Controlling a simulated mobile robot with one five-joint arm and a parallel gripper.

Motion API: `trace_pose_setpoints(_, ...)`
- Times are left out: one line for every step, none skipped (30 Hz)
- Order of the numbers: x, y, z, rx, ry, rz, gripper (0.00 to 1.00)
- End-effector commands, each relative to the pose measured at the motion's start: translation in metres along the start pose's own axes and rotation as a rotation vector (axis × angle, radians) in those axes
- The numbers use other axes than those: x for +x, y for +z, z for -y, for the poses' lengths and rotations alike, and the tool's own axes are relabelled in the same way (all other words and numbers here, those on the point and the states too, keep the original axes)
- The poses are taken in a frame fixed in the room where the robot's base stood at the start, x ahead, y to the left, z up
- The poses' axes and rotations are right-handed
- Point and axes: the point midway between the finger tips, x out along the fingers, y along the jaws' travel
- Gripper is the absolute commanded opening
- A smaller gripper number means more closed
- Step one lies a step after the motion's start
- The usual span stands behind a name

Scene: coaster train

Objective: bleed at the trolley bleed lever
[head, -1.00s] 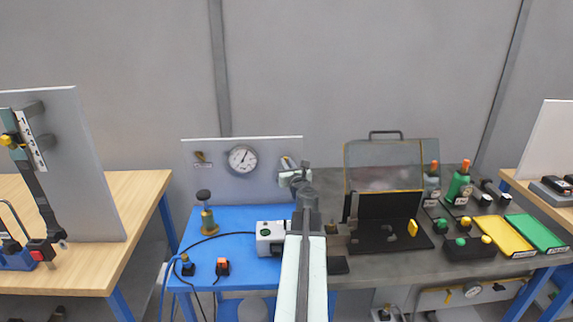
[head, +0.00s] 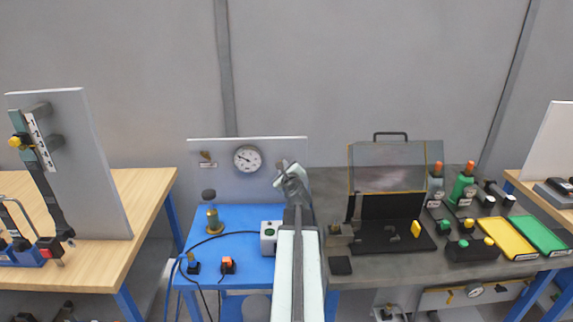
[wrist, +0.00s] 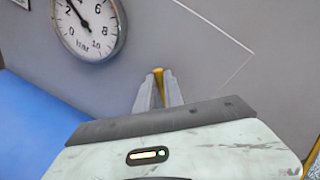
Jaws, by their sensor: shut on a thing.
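My gripper (head: 281,169) is in front of the right part of the grey upright panel (head: 223,180) on the blue trolley. In the wrist view its fingers (wrist: 158,88) are closed around a slim brass-yellow piece (wrist: 158,72). Only the top of this piece shows; whether it is fixed to anything is hidden. A small brass-coloured lever (head: 206,156) with a tag sits at the panel's upper left, well left of my gripper; its lettering is too small to read. A round pressure gauge (head: 247,159) is between them, with its needle pointing up and left in the wrist view.
The blue trolley top (head: 240,270) carries a brass fitting with a black knob (head: 211,215), a white box (head: 268,237), an orange switch (head: 228,264) and cables. A hinged clear cover (head: 388,168) stands on the grey bench to the right. A wooden table (head: 140,200) is at left.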

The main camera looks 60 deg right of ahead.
Motion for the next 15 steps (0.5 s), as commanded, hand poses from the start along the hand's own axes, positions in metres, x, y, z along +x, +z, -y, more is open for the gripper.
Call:
trace_pose_setpoints(0.0, 0.002, -0.005, -0.043, 0.007, -0.006, 0.0)
trace_pose_setpoints(0.0, 0.002, -0.006, -0.071, 0.007, -0.011, 0.0)
trace_pose_setpoints(0.001, 0.002, -0.008, -0.108, 0.006, -0.018, 0.0)
trace_pose_setpoints(0.001, 0.002, -0.009, -0.136, 0.006, -0.024, 0.0)
trace_pose_setpoints(0.001, 0.002, -0.011, -0.164, 0.006, -0.03, 0.0)
trace_pose_setpoints(0.002, 0.002, -0.012, -0.201, 0.006, -0.037, 0.0)
trace_pose_setpoints(0.002, 0.001, -0.014, -0.229, 0.007, -0.042, 0.0)
trace_pose_setpoints(0.002, 0.001, -0.015, -0.257, 0.007, -0.048, 0.0)
trace_pose_setpoints(0.003, 0.001, -0.018, -0.293, 0.007, -0.055, 0.0)
trace_pose_setpoints(0.003, 0.001, -0.019, -0.321, 0.007, -0.06, 0.0)
trace_pose_setpoints(0.003, 0.0, -0.02, -0.349, 0.007, -0.065, 0.0)
trace_pose_setpoints(0.003, 0.0, -0.022, -0.386, 0.007, -0.073, 0.0)
trace_pose_setpoints(0.004, -0.001, -0.023, -0.412, 0.007, -0.078, 0.0)
trace_pose_setpoints(0.004, -0.001, -0.024, -0.439, 0.007, -0.084, 0.0)
trace_pose_setpoints(0.004, -0.002, -0.026, -0.474, 0.007, -0.091, 0.0)
